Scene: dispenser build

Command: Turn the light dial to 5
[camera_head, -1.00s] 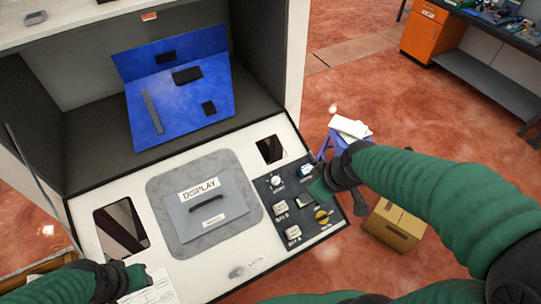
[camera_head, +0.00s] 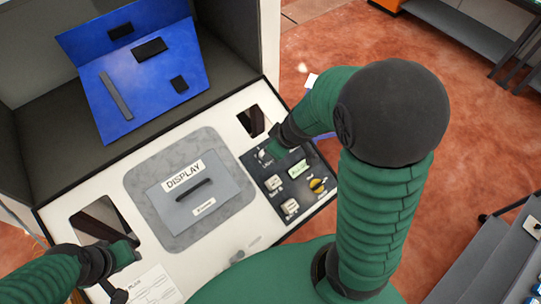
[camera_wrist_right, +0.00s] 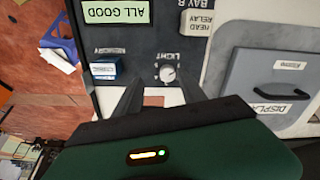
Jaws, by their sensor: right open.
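The light dial (camera_wrist_right: 167,73) is a small round silver knob under the LIGHT label in the right wrist view. It sits on the dark control panel (camera_wrist_right: 140,42); that panel also shows in the head view (camera_head: 284,203). My right gripper (camera_wrist_right: 160,92) is open, its dark fingers pointing at the panel with the dial just beyond and between their tips. I see no clear contact. In the head view, my right gripper (camera_head: 275,147) is over the panel's upper left corner and partly hides the dial. My left gripper (camera_head: 126,262) is at the lower left over the console; its jaws are unclear.
The grey DISPLAY cover (camera_head: 200,190) and a square opening (camera_head: 254,121) are close by.

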